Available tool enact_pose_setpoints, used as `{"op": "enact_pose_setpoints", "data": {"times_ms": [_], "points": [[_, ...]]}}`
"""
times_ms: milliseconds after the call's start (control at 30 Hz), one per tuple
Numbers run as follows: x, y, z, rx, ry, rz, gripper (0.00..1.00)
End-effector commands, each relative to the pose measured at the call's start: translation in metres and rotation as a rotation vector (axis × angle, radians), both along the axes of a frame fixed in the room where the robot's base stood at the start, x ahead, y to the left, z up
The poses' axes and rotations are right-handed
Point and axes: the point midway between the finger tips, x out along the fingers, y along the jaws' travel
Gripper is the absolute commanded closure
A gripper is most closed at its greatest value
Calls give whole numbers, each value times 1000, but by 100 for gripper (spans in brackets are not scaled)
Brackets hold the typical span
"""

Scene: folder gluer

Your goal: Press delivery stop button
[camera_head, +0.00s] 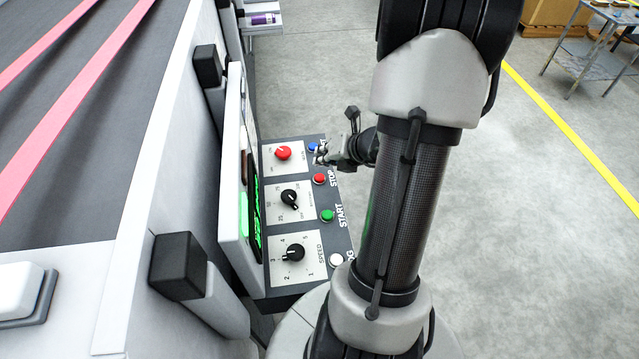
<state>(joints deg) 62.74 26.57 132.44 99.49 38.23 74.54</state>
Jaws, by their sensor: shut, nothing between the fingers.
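The control panel (310,240) is a dark plate fixed at the side of the machine. The red button (319,179) sits beside the label STOP. My gripper (320,155) is shut and empty, with its fingertips just beyond the red button, close to the blue button (313,147). Whether the fingertips touch the panel, I cannot tell. The green button (327,215) is beside the label START, and a white button (336,260) is nearer, its label partly hidden by my arm.
A red knob (283,153) and two black knobs, one middle (289,197) and one near (294,253), stand up from the panel. A screen (252,205) rises along its left side. Open floor (530,230) lies to the right, with a table (590,58) far off.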

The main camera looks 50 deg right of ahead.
Motion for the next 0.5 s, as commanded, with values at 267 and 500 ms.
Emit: {"op": "enact_pose_setpoints", "data": {"times_ms": [267,500], "points": [[0,0,-30,0,0,0,100],[0,0,-29,0,0,0,100]]}}
